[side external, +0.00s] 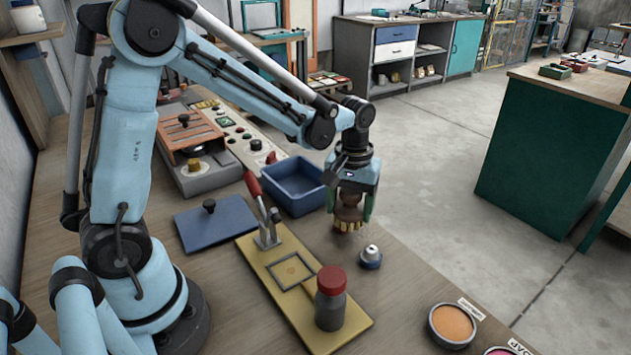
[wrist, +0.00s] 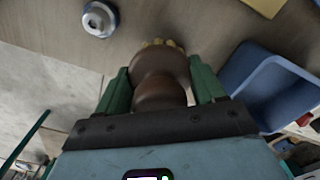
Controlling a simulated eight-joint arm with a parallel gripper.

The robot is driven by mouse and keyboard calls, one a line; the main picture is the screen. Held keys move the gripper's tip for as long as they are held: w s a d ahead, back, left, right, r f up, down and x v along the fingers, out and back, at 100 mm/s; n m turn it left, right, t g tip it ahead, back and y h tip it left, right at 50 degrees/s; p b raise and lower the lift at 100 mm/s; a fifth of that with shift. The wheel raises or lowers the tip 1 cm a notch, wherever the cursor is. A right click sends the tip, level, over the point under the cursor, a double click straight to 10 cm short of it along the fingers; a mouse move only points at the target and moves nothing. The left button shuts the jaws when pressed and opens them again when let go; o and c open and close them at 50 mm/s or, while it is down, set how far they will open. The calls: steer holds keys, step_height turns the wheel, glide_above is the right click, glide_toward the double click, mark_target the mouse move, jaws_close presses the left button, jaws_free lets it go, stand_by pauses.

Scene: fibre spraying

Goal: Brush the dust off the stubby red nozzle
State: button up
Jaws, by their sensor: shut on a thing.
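My gripper (side external: 350,203) is shut on a brown wooden brush (side external: 348,214) with short yellowish bristles pointing down. In the wrist view the brush (wrist: 160,75) sits between the green fingers, its bristles showing at the far end. A small stubby nozzle (side external: 371,257) stands on the bench just right of and nearer than the brush, apart from it. It looks grey-white with a blue base band; I see no red on it. It also shows at the top left of the wrist view (wrist: 99,19). Whether dust lies on it is too small to tell.
A blue bin (side external: 296,186) stands left of the brush. A yellow board (side external: 272,262) holds a red-handled clamp (side external: 262,205) and a red-capped bottle (side external: 331,298). A blue lid (side external: 215,222) lies further left. A round orange pot (side external: 452,325) is near the bench edge.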

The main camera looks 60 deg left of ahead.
steer(key=shift+d, duration=0.3)
steer(key=shift+a+r, duration=0.15)
steer(key=shift+r, duration=2.85)
steer(key=shift+r, duration=0.1)
steer(key=shift+r, duration=1.4)
steer(key=shift+f, duration=0.1)
steer(key=shift+f, duration=3.35)
steer(key=shift+f, duration=1)
steer(key=shift+w+a, duration=0.1)
steer(key=shift+a, duration=2.3)
